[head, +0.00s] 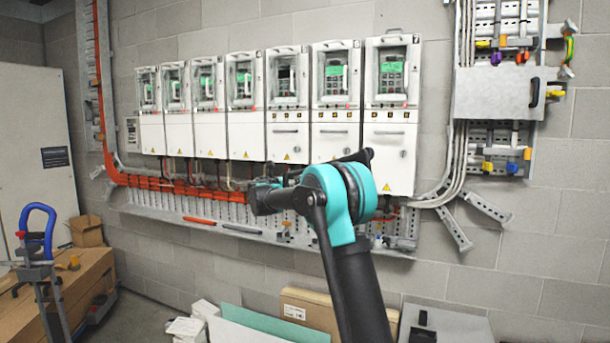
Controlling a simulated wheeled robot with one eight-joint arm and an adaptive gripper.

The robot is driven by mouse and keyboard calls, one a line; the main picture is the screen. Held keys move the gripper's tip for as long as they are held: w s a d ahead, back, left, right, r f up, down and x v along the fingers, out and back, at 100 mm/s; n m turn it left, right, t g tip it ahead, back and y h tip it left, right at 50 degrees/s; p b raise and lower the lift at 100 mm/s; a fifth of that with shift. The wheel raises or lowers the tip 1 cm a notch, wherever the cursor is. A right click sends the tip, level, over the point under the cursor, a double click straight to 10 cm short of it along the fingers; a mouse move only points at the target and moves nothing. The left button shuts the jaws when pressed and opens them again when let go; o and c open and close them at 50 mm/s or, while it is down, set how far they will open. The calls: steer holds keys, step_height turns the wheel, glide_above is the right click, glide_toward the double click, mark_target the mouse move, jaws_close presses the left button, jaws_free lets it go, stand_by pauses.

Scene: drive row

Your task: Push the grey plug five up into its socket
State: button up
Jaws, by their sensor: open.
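Drive five (287,95) is the fifth white cabinet from the left in the wall row, with a dark display. Its underside, where the socket belongs, is crowded by cables and my arm. I cannot make out the grey plug five or its socket. My arm reaches up from the bottom, and its teal and black end bends left below drives four and five. My gripper (284,181) is small and dark there, open, close under drive five; its fingers are partly hidden. I see nothing held in it, and cannot tell whether it touches the plug.
Drives six (336,90) and seven (391,90) stand just right. A slotted metal tray (200,215) runs below the row, with an orange cable bundle (160,182) along its left. Boxes and boards stand on the floor below. A grey panel (497,93) with cables hangs at right.

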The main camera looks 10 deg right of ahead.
steer(key=x, duration=1.4)
steer(key=shift+w+d, duration=0.25)
steer(key=shift+w, duration=0.05)
steer(key=shift+c, duration=0.6)
jaws_close()
